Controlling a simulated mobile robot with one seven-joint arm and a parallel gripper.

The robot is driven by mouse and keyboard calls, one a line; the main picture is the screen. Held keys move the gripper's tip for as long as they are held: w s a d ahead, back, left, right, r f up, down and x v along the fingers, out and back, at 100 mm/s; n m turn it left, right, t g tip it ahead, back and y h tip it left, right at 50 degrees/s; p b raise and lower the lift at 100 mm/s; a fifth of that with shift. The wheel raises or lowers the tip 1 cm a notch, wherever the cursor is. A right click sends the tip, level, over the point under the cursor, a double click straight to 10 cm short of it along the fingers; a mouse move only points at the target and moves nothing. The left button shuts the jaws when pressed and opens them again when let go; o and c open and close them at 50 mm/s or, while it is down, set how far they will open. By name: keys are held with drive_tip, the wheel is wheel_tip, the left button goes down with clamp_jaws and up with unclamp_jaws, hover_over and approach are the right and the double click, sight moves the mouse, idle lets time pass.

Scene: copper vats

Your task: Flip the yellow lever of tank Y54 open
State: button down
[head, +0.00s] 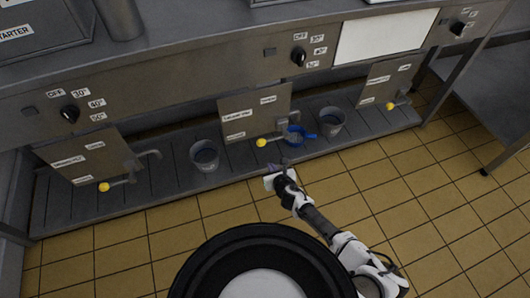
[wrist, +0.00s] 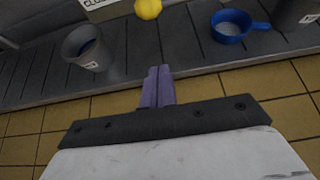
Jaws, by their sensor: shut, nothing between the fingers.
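Three levers with yellow ball ends stick out below the front panels in the head view: left knob (head: 104,187), middle knob (head: 261,142) and right knob (head: 390,106). The tank labels are too small to read, so I cannot tell which is Y54. My gripper (head: 284,164) is just in front of the middle lever, a little to the right of its knob and apart from it. In the wrist view the purple fingers (wrist: 159,72) are together and empty. The middle yellow knob (wrist: 148,9) shows at the top edge, beyond the fingertips; its lever is mostly cut off.
A slatted lower shelf (head: 170,190) runs under the levers. On it stand a left grey bucket (head: 205,158), a right grey bucket (head: 331,122) and a blue pan (head: 295,137) close to the middle lever. Black dials line the panel above. The tiled floor in front is clear.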

sight(271, 140)
drive_tip(key=b+x, duration=0.4)
drive_tip(key=x, duration=0.6)
drive_tip(key=r, duration=0.2)
drive_tip(key=r+p, duration=0.1)
drive_tip(key=r, duration=0.1)
drive_tip(key=shift+w+a+r, duration=0.1)
drive_tip(key=shift+w+a, duration=0.1)
drive_tip(key=shift+w, duration=0.15)
